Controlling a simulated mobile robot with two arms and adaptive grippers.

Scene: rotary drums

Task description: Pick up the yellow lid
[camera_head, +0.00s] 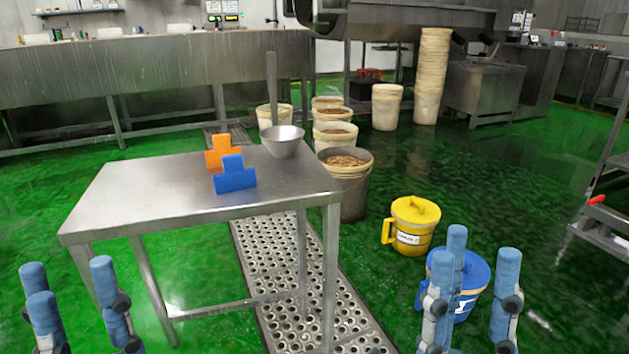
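The yellow lid (415,209), with a raised grip on top, sits on a yellow drum (412,240) that stands on the green floor right of the table. The drum has a side handle and a white label. My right gripper (478,268) is open, with its blue fingertips spread in front of a blue drum (465,300), apart from the yellow lid and to its lower right. My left gripper (71,284) is open and empty at the lower left, in front of the table's left end, far from the lid.
A steel table (150,192) carries an orange scoop-like tool (222,150), a blue one (234,178) and a metal bowl (283,143). Several cream buckets (335,135) stand behind it. A floor grate (270,262) runs below. A metal rack (605,215) is at right. Green floor is clear beyond the yellow drum.

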